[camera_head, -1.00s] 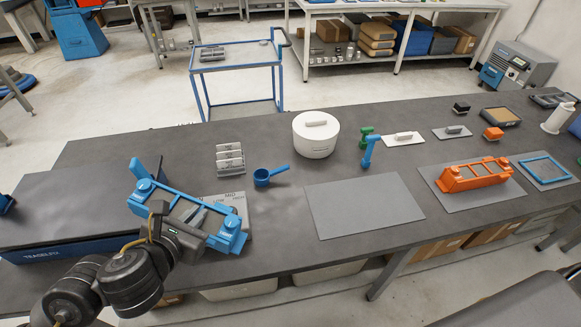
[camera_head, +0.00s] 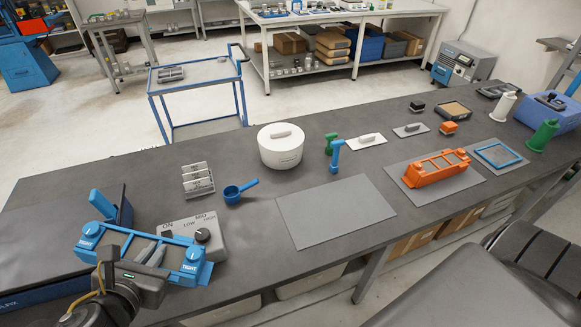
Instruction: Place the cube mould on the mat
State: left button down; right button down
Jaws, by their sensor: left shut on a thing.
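The blue cube mould (camera_head: 115,238), a long three-part frame with round knobs marked TIGHT at both ends, is at the lower left. My left gripper (camera_head: 150,254) is shut on its middle part. The mould is in front of a grey control panel (camera_head: 178,224) and partly covers it. I cannot tell whether it hangs clear of the surface below. An empty grey mat (camera_head: 336,212) lies flat at the middle of the bench. An orange mould (camera_head: 436,167) sits on a second grey mat (camera_head: 466,182) farther right. My right gripper is not in view.
A labelled block rack (camera_head: 198,181) is behind the panel. The bench (camera_head: 258,227) is bare between panel and mat.

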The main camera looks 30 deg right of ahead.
aim_at(343, 203)
jog(key=u, duration=1.85)
jog(key=k, duration=1.8)
jog(key=z, duration=2.9)
jog(key=i, duration=0.5)
jog(key=u, duration=0.1)
